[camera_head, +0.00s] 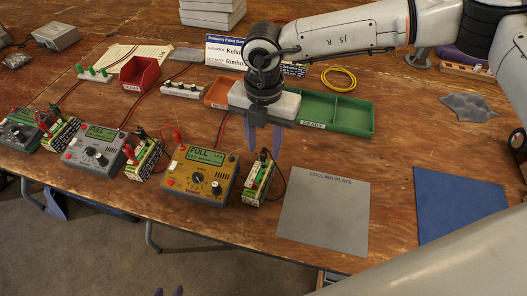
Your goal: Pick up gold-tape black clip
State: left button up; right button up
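A gold charger (200,174) reading FULL stands near the table's front edge. A battery pack (257,182) stands just right of it, with a small black clip (264,154) at its top and a dark lead on its right. Any gold tape on the clip is too small to make out. My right gripper (264,150) points down above this pack, its two fingers apart, with the clip appearing between or just below the tips. I cannot tell whether they touch. Only two fingertips of my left gripper (168,292) show at the bottom edge, apart and empty.
A grey cooling plate (325,215) and a blue mat (458,205) lie bare at right. A green READY tray (350,118) and a red bin (139,74) stand behind.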

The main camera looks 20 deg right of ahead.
aim_at(264, 151)
jog(key=shift+f, duration=1.25)
jog(key=c, duration=0.9)
notch_tip(264, 151, up, 10)
jog(key=shift+r+b, duration=0.1)
jog(key=shift+b, duration=0.45)
